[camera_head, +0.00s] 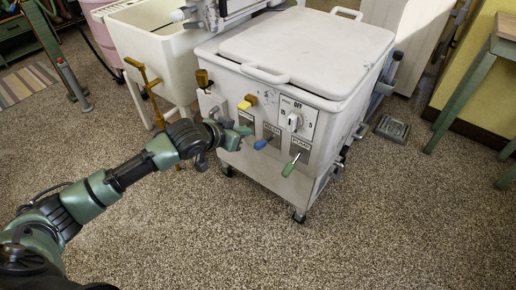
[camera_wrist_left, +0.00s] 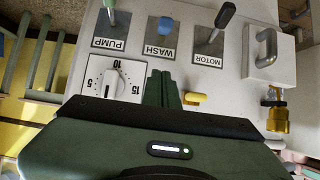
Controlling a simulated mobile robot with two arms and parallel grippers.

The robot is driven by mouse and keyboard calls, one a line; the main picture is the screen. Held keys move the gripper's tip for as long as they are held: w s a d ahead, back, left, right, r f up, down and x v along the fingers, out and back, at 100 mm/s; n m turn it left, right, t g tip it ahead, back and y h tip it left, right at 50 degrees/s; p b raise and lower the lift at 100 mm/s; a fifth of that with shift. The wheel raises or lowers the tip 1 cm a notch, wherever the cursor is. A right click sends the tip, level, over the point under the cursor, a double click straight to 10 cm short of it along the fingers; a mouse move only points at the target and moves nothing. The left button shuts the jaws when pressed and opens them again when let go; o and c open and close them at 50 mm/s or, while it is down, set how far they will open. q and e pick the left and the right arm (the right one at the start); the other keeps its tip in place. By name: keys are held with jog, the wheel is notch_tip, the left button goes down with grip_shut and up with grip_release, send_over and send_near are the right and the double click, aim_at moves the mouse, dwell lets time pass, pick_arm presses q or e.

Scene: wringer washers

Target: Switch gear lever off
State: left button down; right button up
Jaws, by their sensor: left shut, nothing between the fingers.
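The white washer (camera_head: 262,180) has a front panel with three levers. No label reading "gear" shows. The blue-tipped lever (camera_head: 260,144) is over the WASH plate; its blue tip (camera_wrist_left: 165,25) also shows in the left wrist view. The green-handled lever (camera_head: 290,166) is at the PUMP plate. A dark-tipped lever (camera_wrist_left: 226,16) is at the MOTOR plate; my gripper hides most of it in the head view. My left gripper (camera_head: 240,135) is shut and empty, just left of the blue tip. Its fingers (camera_wrist_left: 162,88) show between the timer dial and a yellow knob in the wrist view.
The timer dial (camera_head: 295,121) and yellow knob (camera_head: 247,102) sit above the levers. A brass fitting (camera_head: 202,78) is at the panel's left. A cream tub (camera_head: 160,45) stands left of the washer. The speckled floor in front is clear.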

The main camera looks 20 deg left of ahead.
aim_at(258, 144)
pick_arm(q)
jog(key=shift+s+d+r, duration=0.1)
jog(key=shift+d+r, duration=0.05)
jog(key=shift+r, duration=0.1)
pick_arm(e)
jog(key=shift+r, duration=0.1)
jog(key=shift+w, duration=0.1)
